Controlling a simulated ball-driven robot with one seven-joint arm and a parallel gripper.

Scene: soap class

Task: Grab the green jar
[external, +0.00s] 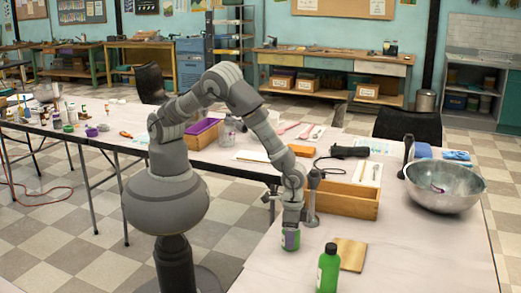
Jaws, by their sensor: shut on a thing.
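I cannot tell whether the jar touches the table.
A green bottle with a black cap (327,272) stands close by, nearer the camera. A wooden board (351,255) lies beside it. A wooden box (345,203) sits just behind my gripper. A metal bowl (445,193) stands at the right. The near table's front left is clear.

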